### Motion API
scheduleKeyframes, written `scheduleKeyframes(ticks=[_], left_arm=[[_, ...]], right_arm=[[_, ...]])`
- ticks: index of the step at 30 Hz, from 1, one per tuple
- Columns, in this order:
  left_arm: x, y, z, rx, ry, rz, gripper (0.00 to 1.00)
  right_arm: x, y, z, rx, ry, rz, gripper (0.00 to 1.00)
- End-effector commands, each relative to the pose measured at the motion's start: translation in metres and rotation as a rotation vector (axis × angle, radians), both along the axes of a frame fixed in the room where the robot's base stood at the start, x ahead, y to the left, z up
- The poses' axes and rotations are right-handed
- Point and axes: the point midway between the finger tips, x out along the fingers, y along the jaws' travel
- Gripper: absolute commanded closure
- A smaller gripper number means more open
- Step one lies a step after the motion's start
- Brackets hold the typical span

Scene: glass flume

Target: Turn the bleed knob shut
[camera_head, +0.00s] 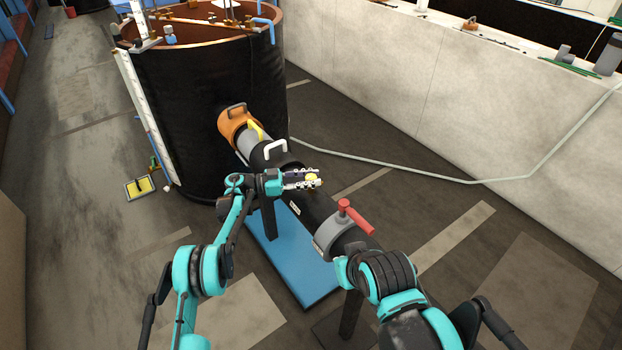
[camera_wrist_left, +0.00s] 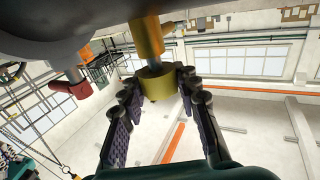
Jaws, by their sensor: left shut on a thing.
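The bleed knob (camera_head: 312,179) is a small yellow knob on the dark pipe (camera_head: 317,206). In the left wrist view the yellow knob (camera_wrist_left: 157,82) hangs on a yellow stem under the pipe's grey body. My left gripper (camera_head: 308,181) reaches in from the left over the pipe and is shut on the knob. In the left wrist view the two dark fingers of this gripper (camera_wrist_left: 160,90) stand on either side of the knob. They partly hide the knob in the head view. My right arm shows at the lower right, but its fingers do not show.
A red-handled valve lever (camera_head: 355,217) stands on a grey collar farther along the pipe, near my right arm. A large black tank (camera_head: 215,110) stands behind. A white handle (camera_head: 275,148) and an orange fitting (camera_head: 233,122) sit on the pipe. A pale hose (camera_head: 470,181) crosses the floor.

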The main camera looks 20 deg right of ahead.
Motion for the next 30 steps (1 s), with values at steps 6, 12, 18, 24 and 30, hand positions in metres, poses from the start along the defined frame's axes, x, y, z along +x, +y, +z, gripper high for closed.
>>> scheduleKeyframes(ticks=[6,12,18,24,30], left_arm=[[0.000,-0.001,0.000,0.000,0.000,-0.001,0.98],[0.000,-0.001,0.000,0.000,0.000,0.000,0.47],[0.000,0.000,0.000,0.000,0.000,0.000,0.47],[0.002,0.009,0.000,0.000,0.000,0.001,0.47],[0.007,0.047,0.000,0.000,0.000,0.004,0.47]], right_arm=[[0.000,0.000,0.000,0.000,0.000,0.000,1.00],[0.000,0.000,0.000,0.000,0.000,0.000,1.00],[0.000,0.000,0.000,0.000,0.000,0.000,1.00],[0.000,0.000,0.000,0.000,0.000,0.000,1.00],[0.000,0.000,0.000,0.000,0.000,0.000,1.00]])
